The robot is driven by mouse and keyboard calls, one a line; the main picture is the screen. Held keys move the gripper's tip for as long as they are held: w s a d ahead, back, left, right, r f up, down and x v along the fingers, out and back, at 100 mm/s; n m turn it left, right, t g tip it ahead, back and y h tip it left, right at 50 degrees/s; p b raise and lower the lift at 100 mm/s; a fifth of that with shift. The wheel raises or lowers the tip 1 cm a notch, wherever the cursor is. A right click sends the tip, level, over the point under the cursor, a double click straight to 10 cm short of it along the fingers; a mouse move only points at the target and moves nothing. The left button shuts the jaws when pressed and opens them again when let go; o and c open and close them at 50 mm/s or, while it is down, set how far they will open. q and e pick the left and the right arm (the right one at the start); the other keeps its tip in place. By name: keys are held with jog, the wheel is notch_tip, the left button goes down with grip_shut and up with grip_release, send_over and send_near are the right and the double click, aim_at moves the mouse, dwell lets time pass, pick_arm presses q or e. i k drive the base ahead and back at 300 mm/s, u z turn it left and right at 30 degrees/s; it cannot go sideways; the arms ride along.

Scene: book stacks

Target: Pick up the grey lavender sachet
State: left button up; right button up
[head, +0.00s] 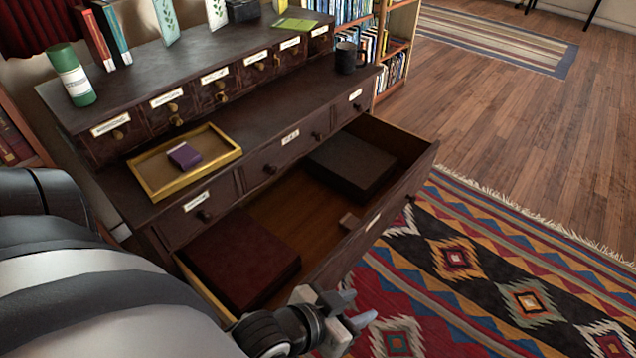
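No clearly grey sachet shows. A small purple item (184,155) lies in a yellow-rimmed tray (158,194) on the cabinet's lower top. My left gripper (353,309) is at the bottom centre, outside the drawer's front and closer to the camera than the block. Its two fingertips are apart and nothing shows between them. My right gripper is out of view.
In the drawer lie a dark red flat box (240,262) at the left and a dark grey one (350,165) at the right. A dark mug (346,58) and a green-and-white bottle (71,75) stand on the cabinet. A patterned rug (470,265) covers the floor at right.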

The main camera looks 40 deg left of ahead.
aim_at(348, 221)
jog(key=z, duration=0.45)
jog(key=i, duration=2.65)
jog(key=u, duration=4.55)
jog(key=i, duration=0.5)
jog(key=z, duration=0.1)
